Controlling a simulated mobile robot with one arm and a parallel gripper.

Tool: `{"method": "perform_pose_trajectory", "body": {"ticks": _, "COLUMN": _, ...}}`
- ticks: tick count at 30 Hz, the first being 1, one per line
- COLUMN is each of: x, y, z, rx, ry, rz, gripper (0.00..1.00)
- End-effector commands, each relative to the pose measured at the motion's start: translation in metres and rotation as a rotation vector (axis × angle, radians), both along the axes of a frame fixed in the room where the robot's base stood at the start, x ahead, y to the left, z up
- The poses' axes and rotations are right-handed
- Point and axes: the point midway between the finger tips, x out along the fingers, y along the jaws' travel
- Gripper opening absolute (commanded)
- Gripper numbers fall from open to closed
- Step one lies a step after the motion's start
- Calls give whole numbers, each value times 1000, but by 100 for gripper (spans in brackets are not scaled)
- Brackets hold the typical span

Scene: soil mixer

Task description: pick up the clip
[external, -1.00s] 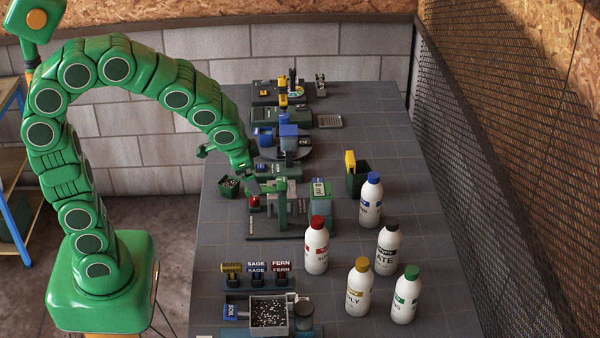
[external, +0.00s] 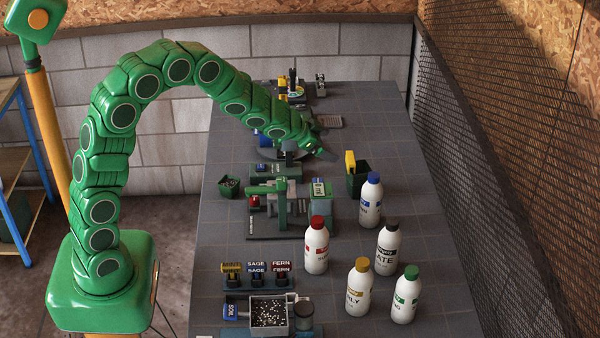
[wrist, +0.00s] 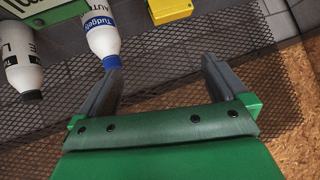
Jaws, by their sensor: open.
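I cannot make out for sure which thing is the clip. A yellow block (external: 350,161) sits at the rim of a dark green bin (external: 357,182); a yellow block also shows at the top of the wrist view (wrist: 170,10). My gripper (external: 329,150) is above the middle of the table, up and to the left of the bin. In the wrist view my gripper (wrist: 162,66) has its two dark fingers apart with nothing between them.
A blue-capped bottle (external: 370,201) stands just in front of the bin, with several other bottles closer. A green-posted station (external: 282,205) stands to the left. The table's right side (external: 410,150) is clear, with a mesh wall (external: 500,160) beyond.

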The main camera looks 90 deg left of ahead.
Motion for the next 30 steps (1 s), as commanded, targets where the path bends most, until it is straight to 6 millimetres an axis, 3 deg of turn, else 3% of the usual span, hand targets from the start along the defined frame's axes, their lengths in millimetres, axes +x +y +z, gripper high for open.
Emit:
{"method": "perform_pose_trajectory", "body": {"ticks": 6, "x": 20, "y": 33, "z": -32, "rx": -30, "ry": -100, "rz": -58, "gripper": 100}}
{"method": "perform_pose_trajectory", "body": {"ticks": 15, "x": 35, "y": 64, "z": -69, "rx": -97, "ry": -249, "rz": -152, "gripper": 100}}
{"method": "perform_pose_trajectory", "body": {"ticks": 23, "x": 33, "y": 76, "z": -95, "rx": -163, "ry": -346, "rz": -217, "gripper": 100}}
{"method": "perform_pose_trajectory", "body": {"ticks": 30, "x": 36, "y": 77, "z": -101, "rx": -181, "ry": -377, "rz": -238, "gripper": 100}}
